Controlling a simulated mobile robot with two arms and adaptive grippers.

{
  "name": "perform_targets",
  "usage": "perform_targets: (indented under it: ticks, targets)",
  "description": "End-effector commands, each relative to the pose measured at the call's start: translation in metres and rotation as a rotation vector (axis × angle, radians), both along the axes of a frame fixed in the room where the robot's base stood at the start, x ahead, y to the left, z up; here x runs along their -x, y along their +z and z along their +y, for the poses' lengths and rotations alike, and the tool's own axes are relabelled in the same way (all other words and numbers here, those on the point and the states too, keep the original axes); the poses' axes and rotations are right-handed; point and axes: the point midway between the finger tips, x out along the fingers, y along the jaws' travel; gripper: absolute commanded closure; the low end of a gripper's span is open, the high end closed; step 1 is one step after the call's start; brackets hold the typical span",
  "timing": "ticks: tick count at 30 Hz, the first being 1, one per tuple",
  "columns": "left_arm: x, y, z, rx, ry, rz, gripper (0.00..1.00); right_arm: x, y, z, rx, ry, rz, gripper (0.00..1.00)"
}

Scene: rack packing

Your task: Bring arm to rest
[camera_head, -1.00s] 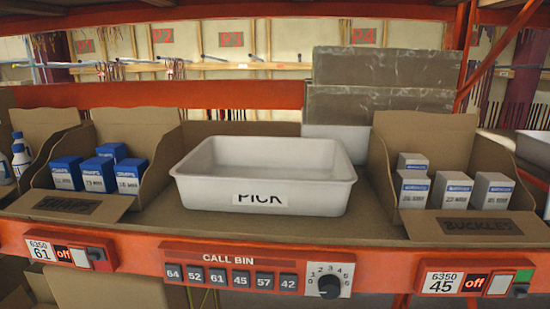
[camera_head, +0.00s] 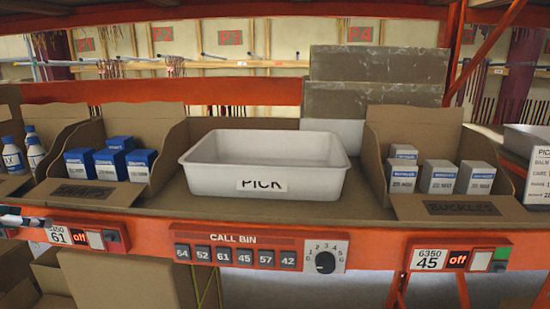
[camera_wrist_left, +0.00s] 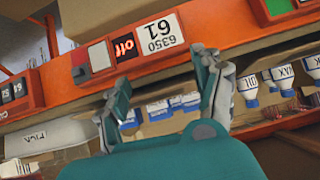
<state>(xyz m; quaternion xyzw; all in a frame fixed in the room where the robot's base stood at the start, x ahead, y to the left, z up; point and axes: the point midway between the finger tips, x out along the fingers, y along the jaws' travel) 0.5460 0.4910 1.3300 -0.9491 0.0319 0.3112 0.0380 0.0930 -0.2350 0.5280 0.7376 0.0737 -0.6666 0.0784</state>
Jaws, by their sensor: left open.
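My left gripper (camera_head: 22,219) enters the head view at the left edge, in front of the shelf's orange front rail. In the left wrist view its two fingers (camera_wrist_left: 158,78) are spread apart with nothing between them. The rail's label 61 and its red "off" display show just beyond the fingers in that view. My right gripper is in neither current view.
A white PICK bin (camera_head: 215,178) stands empty mid-shelf. A box of blue-topped cartons (camera_head: 110,160) is left of it, a BUCKLES box (camera_head: 450,208) right. Bottles (camera_head: 12,158) stand far left. The call-bin panel (camera_head: 225,250) is on the rail.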

Motion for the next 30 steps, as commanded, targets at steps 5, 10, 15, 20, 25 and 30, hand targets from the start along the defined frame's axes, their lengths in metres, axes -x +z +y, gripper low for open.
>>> perform_targets:
  ticks: [5,10,15,20,25,30]
  targets:
    - [-0.003,-0.076,-0.033,-0.037,-0.010,0.115,0.33,0.005,-0.001,-0.001,0.001,0.000,0.010,0.60]
    - [0.017,-0.181,-0.085,-0.086,-0.035,0.262,0.33,0.011,-0.001,-0.001,0.003,0.000,0.018,0.60]
    - [0.073,-0.281,-0.149,-0.118,-0.067,0.398,0.33,0.009,-0.001,-0.001,0.002,0.000,0.016,0.60]
    - [0.138,-0.339,-0.201,-0.119,-0.085,0.488,0.33,0.007,0.000,-0.001,0.002,-0.001,0.013,0.60]
    - [0.192,-0.366,-0.238,-0.104,-0.086,0.545,0.33,0.007,0.000,-0.001,0.001,-0.001,0.012,0.60]
    - [0.235,-0.377,-0.263,-0.084,-0.076,0.587,0.33,0.007,0.000,-0.001,0.001,0.000,0.011,0.60]
